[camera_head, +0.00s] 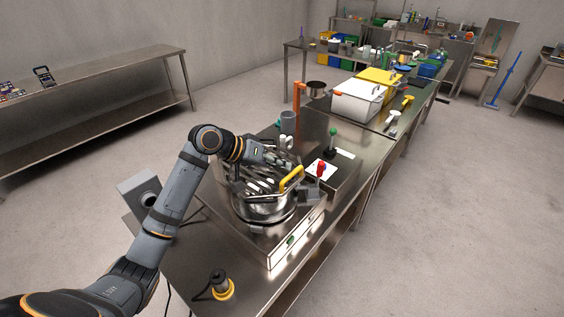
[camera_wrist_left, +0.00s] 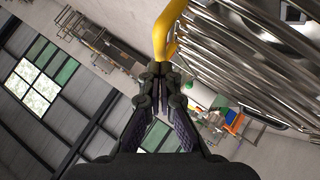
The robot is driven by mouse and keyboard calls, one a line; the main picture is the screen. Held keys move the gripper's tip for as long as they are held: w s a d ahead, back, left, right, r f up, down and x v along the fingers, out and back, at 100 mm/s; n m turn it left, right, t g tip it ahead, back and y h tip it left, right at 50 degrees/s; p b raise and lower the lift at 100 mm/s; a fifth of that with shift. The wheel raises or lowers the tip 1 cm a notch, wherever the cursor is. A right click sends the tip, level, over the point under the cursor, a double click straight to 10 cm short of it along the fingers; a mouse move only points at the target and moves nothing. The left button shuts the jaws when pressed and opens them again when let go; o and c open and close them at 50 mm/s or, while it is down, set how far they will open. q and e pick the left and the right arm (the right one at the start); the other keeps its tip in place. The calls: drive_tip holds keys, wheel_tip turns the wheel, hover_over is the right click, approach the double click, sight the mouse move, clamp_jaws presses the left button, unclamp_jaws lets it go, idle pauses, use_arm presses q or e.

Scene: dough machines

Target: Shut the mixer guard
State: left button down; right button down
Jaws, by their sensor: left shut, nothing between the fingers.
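The mixer stands on the steel table with a round metal bowl (camera_head: 264,210). Its guard of metal bars (camera_head: 258,184) lies over the bowl at a slant; how far it is raised is hard to tell. The guard's yellow handle (camera_head: 292,179) is at its right side. In the left wrist view the handle (camera_wrist_left: 166,32) is just beyond the fingertips, and the guard's bars (camera_wrist_left: 245,62) fill the upper right. My left gripper (camera_head: 288,163) is above the guard, close to the handle. Its fingers (camera_wrist_left: 162,76) are shut with nothing between them. My right gripper is in neither view.
A red knob (camera_head: 321,168) and a green knob (camera_head: 333,132) stand right of the mixer. A grey cup (camera_head: 288,122) is behind it. A black and yellow plug-like item (camera_head: 221,286) lies at the near table end. White (camera_head: 357,102) and yellow bins stand farther back.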

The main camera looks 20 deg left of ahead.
sight(281, 175)
use_arm(q)
drive_tip(key=shift+d+f, duration=0.15)
drive_tip(key=shift+f, duration=0.1)
drive_tip(key=shift+d+f, duration=0.1)
drive_tip(key=shift+f, duration=0.2)
drive_tip(key=shift+s+f, duration=0.25)
drive_tip(key=shift+f, duration=0.25)
drive_tip(key=shift+s+f, duration=0.2)
drive_tip(key=shift+f, duration=0.25)
drive_tip(key=shift+a+r, duration=0.2)
drive_tip(key=shift+a, duration=0.1)
drive_tip(key=v, duration=0.6)
drive_tip(key=shift+s+r, duration=0.1)
drive_tip(key=shift+r, duration=0.5)
drive_tip(key=shift+s+a+r, duration=0.1)
drive_tip(key=shift+a+r, duration=0.1)
drive_tip(key=shift+a, duration=0.05)
drive_tip(key=shift+r, duration=0.2)
